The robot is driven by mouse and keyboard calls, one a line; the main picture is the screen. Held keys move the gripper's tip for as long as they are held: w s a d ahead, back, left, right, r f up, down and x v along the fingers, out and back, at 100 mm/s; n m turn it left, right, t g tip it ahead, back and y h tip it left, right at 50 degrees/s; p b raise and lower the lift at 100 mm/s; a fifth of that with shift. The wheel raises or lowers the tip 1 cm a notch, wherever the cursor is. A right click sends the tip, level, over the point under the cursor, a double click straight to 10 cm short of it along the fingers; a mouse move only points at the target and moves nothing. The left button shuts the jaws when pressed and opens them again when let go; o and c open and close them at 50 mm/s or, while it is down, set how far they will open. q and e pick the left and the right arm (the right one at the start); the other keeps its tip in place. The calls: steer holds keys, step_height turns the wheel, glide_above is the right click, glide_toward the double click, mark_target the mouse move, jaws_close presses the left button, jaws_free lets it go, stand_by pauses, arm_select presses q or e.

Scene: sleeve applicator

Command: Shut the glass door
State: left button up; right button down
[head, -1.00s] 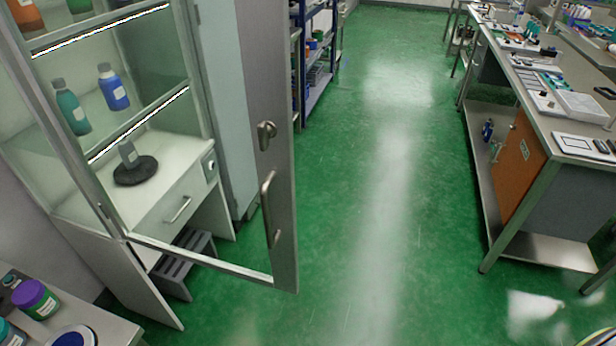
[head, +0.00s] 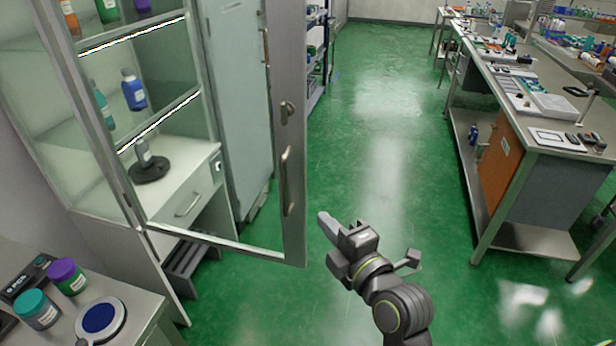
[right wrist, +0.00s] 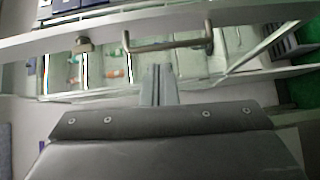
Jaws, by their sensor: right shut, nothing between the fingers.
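The glass door (head: 288,128) stands open at the left in the head view, its metal frame jutting out from the cabinet (head: 180,190) over the green floor. A vertical bar handle (head: 287,180) and a round knob (head: 287,112) sit on its outer stile. My right gripper (head: 322,222) is shut and empty, to the right of the door's lower outer corner and apart from it in the head view. In the right wrist view, the handle (right wrist: 168,46) crosses the picture beyond the fingers (right wrist: 157,84); I see no grip on it. My left gripper is not in view.
The cabinet shelves hold bottles (head: 133,90) behind the glass. A side table (head: 150,310) with jars (head: 66,276) stands at the lower left. A long workbench (head: 530,110) runs along the right. The green floor between is clear.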

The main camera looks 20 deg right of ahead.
steer(key=r, duration=0.2)
steer(key=p, duration=0.5)
glide_toward(298, 167)
steer(key=w+a, duration=0.3)
steer(key=shift+w+d+f+n+p, duration=0.15)
steer(key=shift+w+d+n+p, duration=0.15)
steer(key=shift+w+d+p, duration=0.6)
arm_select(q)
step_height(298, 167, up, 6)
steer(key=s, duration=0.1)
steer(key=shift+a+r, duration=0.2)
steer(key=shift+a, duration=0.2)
arm_select(e)
steer(key=shift+w, duration=0.4)
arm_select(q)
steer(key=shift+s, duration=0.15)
arm_select(e)
steer(key=shift+d, duration=0.1)
